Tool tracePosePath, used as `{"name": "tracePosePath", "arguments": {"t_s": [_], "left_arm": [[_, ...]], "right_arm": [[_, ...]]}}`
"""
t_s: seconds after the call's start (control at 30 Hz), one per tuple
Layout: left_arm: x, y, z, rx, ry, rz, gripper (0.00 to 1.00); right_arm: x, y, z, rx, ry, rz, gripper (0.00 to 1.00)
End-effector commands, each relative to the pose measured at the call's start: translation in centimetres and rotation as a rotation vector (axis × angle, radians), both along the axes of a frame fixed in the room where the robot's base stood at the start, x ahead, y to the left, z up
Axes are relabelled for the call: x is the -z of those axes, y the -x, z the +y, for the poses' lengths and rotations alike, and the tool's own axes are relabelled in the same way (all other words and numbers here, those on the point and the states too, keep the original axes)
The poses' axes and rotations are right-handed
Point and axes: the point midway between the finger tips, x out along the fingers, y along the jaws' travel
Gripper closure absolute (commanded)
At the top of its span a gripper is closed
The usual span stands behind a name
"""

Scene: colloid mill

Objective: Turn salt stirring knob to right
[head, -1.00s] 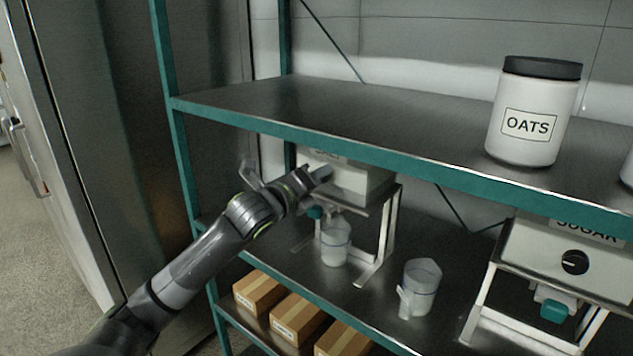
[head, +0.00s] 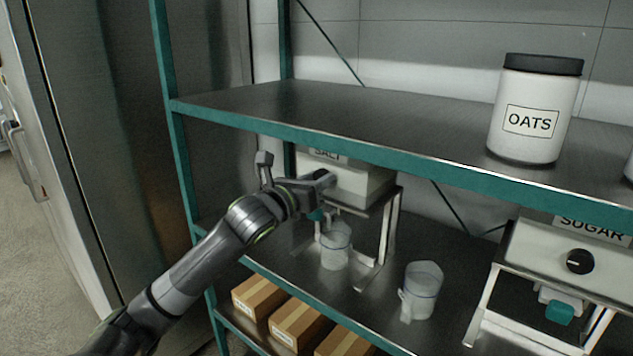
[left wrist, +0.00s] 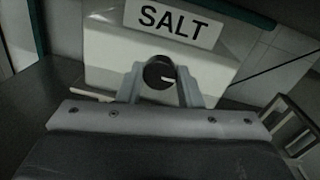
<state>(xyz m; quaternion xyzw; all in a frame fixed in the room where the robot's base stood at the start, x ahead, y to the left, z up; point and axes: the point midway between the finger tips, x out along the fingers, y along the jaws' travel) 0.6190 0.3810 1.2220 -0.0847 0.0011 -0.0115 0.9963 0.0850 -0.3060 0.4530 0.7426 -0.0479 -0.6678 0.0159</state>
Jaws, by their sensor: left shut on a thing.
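The salt dispenser (head: 358,184) is a white box on a metal stand on the middle shelf, and its SALT label (left wrist: 174,24) faces the left wrist camera. My left gripper (head: 324,180) reaches in from the left at the dispenser's front and hides the knob in the head view. In the left wrist view, the left gripper's fingers (left wrist: 160,84) are shut on the knob, one on each side. My right gripper is not in view.
A clear measuring cup (head: 335,246) stands under the salt dispenser and another cup (head: 421,290) to its right. The sugar dispenser (head: 540,250) stands at the right. The upper shelf (head: 330,115) holds an oats jar (head: 534,108) and overhangs the gripper. Boxes (head: 258,297) lie below.

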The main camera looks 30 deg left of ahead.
Motion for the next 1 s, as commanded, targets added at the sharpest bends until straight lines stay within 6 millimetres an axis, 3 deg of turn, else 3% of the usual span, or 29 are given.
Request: {"name": "tracePosePath", "arguments": {"t_s": [0.57,0.6,0.7,0.73,1.0], "left_arm": [[0.3,0.02,0.04,-0.001,-0.027,0.005,0.91],[0.3,0.02,0.04,-0.001,-0.027,0.005,0.63],[0.24,0.01,0.03,0.0,-0.027,0.003,0.49],[0.22,0.01,0.03,0.0,-0.027,0.003,0.46],[0.09,0.04,0.02,0.0,-0.028,-0.001,0.46]], "right_arm": [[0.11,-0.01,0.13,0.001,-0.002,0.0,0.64],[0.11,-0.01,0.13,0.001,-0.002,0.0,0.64],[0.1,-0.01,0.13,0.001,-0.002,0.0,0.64],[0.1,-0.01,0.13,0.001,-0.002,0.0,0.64],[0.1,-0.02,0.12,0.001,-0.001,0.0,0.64]]}}
